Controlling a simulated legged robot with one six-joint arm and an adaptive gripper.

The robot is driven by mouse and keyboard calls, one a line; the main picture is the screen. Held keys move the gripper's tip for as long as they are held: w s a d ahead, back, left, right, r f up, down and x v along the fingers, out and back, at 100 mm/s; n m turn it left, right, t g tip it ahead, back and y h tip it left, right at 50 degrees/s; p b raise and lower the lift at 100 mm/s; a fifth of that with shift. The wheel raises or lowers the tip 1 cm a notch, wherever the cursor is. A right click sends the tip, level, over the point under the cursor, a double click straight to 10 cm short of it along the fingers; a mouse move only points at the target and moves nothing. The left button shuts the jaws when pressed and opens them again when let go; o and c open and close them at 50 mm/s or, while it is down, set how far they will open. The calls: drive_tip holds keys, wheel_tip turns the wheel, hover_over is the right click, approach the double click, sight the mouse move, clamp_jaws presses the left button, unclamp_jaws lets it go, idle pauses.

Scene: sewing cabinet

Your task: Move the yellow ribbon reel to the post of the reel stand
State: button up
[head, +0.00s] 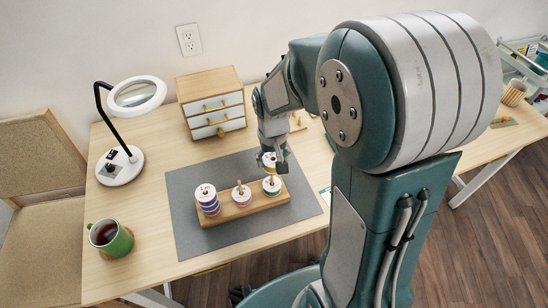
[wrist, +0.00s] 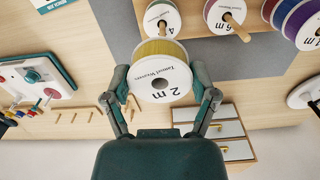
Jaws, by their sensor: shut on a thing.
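The yellow ribbon reel (wrist: 160,77), its white face marked "2 m", is between the two fingers of my gripper (wrist: 160,68), which is shut on it. In the head view the reel (head: 268,157) is held by my gripper (head: 272,166) close above and behind the right end of the wooden reel stand (head: 247,208). Post tips show above the right and middle reels.
The stand is on a grey mat (head: 190,235). A small drawer cabinet (head: 212,100) is behind it. A lamp (head: 120,165) and a green mug (head: 112,238) stand at the left. Several wooden pegs (wrist: 62,117) and a white device (wrist: 38,80) show in the wrist view.

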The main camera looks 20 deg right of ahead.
drive_tip(key=shift+d, duration=0.15)
drive_tip(key=shift+a, duration=0.95)
drive_tip(key=shift+d, duration=0.1)
drive_tip(key=shift+d, duration=0.55)
drive_tip(key=shift+f, duration=2.35)
drive_tip(key=o, duration=0.9)
drive_tip(key=shift+c, duration=0.2)
